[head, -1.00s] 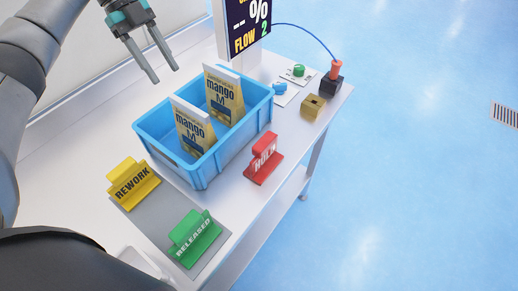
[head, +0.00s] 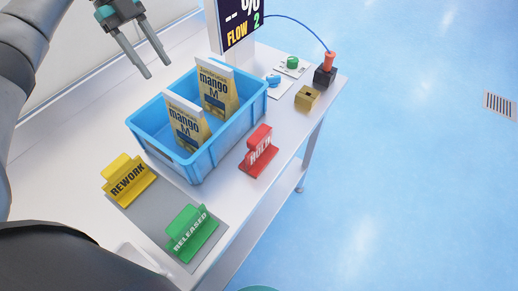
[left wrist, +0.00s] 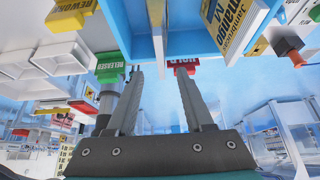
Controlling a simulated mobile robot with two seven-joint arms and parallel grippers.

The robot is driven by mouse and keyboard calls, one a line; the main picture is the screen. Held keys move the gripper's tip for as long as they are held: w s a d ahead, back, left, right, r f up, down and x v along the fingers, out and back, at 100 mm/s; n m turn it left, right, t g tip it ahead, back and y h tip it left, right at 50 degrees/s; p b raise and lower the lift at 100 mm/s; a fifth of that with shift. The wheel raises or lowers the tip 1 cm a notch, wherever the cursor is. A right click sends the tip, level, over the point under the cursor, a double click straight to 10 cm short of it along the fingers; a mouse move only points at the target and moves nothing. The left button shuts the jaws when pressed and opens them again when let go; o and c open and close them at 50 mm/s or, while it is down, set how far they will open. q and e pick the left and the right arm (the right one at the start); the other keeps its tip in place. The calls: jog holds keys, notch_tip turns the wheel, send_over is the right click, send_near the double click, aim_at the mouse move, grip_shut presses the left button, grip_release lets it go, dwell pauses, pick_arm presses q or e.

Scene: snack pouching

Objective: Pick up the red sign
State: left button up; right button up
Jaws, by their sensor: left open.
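The red HOLD sign (head: 258,156) stands on the white table, to the right of the blue crate, near the table's edge. It also shows in the left wrist view (left wrist: 183,65), behind the tip of one finger and apart from it. My left gripper (head: 159,70) is open and empty, in the air behind and left of the crate, well away from the red sign. Its two fingers are spread in the left wrist view (left wrist: 160,72). I cannot make out my right gripper.
The blue crate (head: 200,165) holds two mango pouches (head: 217,92). A yellow REWORK sign (head: 129,180) and a green RELEASED sign (head: 191,232) stand on a grey mat (head: 155,213). A display (head: 238,28), a brown block (head: 307,98) and a red-topped device (head: 327,68) are at the back.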

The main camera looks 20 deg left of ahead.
pick_arm(q)
jog(key=shift+o, duration=0.8)
jog(key=shift+d, duration=0.1)
jog(key=shift+o, duration=0.6)
jog(key=w+d+f+m+y+b, duration=0.1)
jog(key=w+d+f+m+y, duration=0.1)
jog(key=d+m, duration=0.7)
jog(key=d+f+y, duration=0.1)
jog(key=d, duration=0.2)
jog(key=shift+w+d+m+y+b, duration=0.2)
jog(key=shift+m+y+b, duration=0.1)
jog(key=shift+y+b, duration=0.1)
jog(key=m+t+y+b, duration=0.1)
jog(key=m+t+y, duration=0.1)
jog(key=m, duration=0.6)
send_near(257, 134)
notch_tip(257, 134, down, 9)
jog(key=shift+w+r+b, duration=0.15)
jog(key=shift+r+b, duration=0.05)
jog(key=shift+b, duration=0.7)
jog(key=shift+w+d+f+b, duration=0.1)
jog(key=shift+f+b, duration=0.15)
jog(key=shift+f, duration=1.2)
jog(key=shift+w+d+f+b, duration=0.1)
jog(key=shift+f+b, duration=0.15)
jog(key=shift+f, duration=1.2)
